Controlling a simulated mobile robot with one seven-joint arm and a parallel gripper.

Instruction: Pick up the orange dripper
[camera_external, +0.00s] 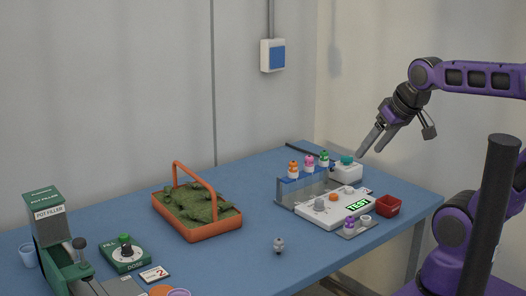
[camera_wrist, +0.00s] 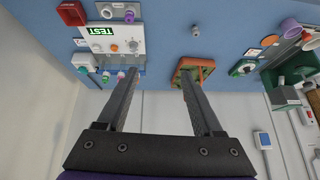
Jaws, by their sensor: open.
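The orange dripper (camera_external: 293,168) stands upright at the left end of a rack (camera_external: 288,194), a white bottle with an orange top. A pink-topped dripper (camera_external: 309,164) and a green-topped dripper (camera_external: 324,159) stand beside it to the right. My gripper (camera_external: 369,151) is open and empty, above and to the right of the rack, apart from it. In the wrist view the open fingers (camera_wrist: 158,74) point toward the table; the pink (camera_wrist: 121,74) and green (camera_wrist: 106,76) tops show by the left finger. I cannot make out the orange dripper there; the finger may hide it.
An orange-handled basket (camera_external: 213,235) stands left. A small grey bottle (camera_external: 279,245) stands alone in front. The pot filler (camera_external: 52,230) is far left.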

